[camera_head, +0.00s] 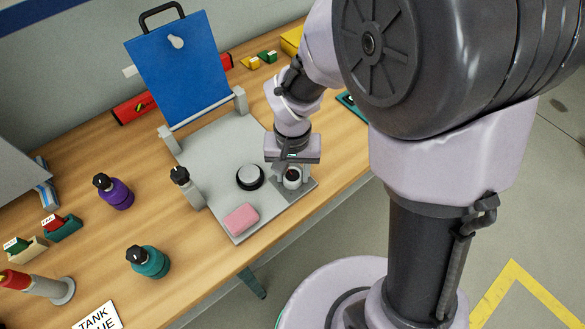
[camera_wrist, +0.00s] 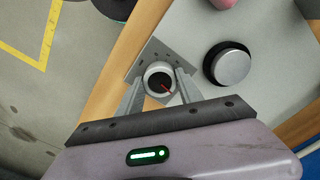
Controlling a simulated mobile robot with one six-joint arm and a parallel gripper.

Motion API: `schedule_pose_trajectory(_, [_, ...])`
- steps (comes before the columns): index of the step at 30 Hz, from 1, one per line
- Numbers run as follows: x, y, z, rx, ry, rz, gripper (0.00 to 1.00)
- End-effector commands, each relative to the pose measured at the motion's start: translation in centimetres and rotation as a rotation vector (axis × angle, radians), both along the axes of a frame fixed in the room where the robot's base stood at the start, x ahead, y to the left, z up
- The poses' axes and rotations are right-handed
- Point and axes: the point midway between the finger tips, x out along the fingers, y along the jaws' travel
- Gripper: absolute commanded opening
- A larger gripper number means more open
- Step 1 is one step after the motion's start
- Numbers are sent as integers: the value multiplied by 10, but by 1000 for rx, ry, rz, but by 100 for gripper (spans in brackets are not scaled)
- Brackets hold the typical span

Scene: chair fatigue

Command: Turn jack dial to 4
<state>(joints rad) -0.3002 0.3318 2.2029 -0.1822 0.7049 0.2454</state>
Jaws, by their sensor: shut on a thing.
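The jack dial (camera_wrist: 158,79) is a small round knob with a white rim, a dark face and a red pointer. It sits on a grey metal bracket (camera_wrist: 150,55) at the corner of the grey base plate. The dial (camera_head: 292,177) also shows in the head view, below my gripper. My gripper (camera_wrist: 157,86) points down at it, with one finger on each side, shut on the dial. The red pointer is aimed to the lower right in the wrist view. Any numbers around the dial are too small to read.
A round silver knob with a black collar (camera_head: 249,177) stands beside the dial. A pink block (camera_head: 241,219) lies on the base plate (camera_head: 215,150). A blue panel (camera_head: 180,70) rises behind. Purple (camera_head: 113,192) and teal (camera_head: 148,261) bottles stand left on the wooden table.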

Motion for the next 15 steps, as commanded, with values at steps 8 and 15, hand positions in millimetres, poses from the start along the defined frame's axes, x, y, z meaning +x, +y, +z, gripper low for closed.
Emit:
schedule_pose_trajectory(8, [0,0,2,1,-1,209,2])
schedule_pose_trajectory(15, [1,0,1,1,-2,328,2])
